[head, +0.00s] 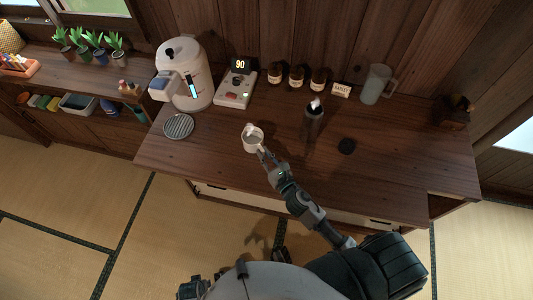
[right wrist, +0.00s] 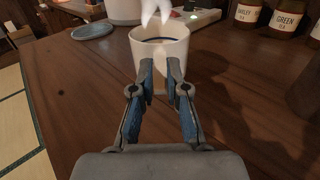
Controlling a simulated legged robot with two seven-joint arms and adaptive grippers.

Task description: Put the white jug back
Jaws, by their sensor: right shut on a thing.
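The white jug (head: 251,141) is a small open-topped vessel with a pale spout-like part at its far rim. It is over the front middle of the dark wooden counter and looks upright. My right gripper (head: 264,155) is shut on its near side. In the right wrist view the jug (right wrist: 160,45) shows a dark line inside, and my fingers (right wrist: 160,78) close on its near side. I cannot tell whether its base touches the counter. My left gripper is not clearly in view.
A round slotted grey tray (head: 179,126) lies left, before a white kettle (head: 193,75). A scale-like device reading 90 (head: 236,88), several brown jars (head: 296,77) and a clear pitcher (head: 376,84) line the back.

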